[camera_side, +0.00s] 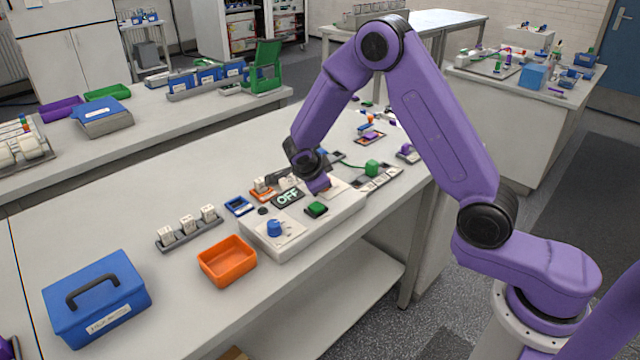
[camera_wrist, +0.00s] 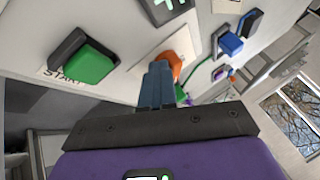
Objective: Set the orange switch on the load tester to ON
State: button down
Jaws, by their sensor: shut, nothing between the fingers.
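The load tester (camera_side: 292,240) is a pale box on the bench. On its top are a display reading OFF (camera_side: 288,197), a green button (camera_side: 316,209) and a blue knob (camera_side: 274,228). In the wrist view the green START button (camera_wrist: 83,62) is at the left and part of the display (camera_wrist: 165,8) at the top. The orange switch (camera_wrist: 175,66) is partly hidden behind my fingertips in the wrist view; its position cannot be read. My gripper (camera_wrist: 158,72) is shut and empty, its tips at or very near the switch; contact is unclear. In the side view my gripper (camera_side: 318,184) hides the switch.
An orange tray (camera_side: 228,261) and a blue toolbox (camera_side: 96,298) stand to the left of the tester. A rack of white cells (camera_side: 188,229) lies behind the tray. A green block (camera_side: 372,168) and small parts are beyond the tester.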

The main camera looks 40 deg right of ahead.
jog(key=shift+d, duration=0.8)
jog(key=s+a, duration=0.3)
jog(key=shift+s, duration=0.15)
jog(key=v, duration=1)
jog(key=shift+a, duration=0.25)
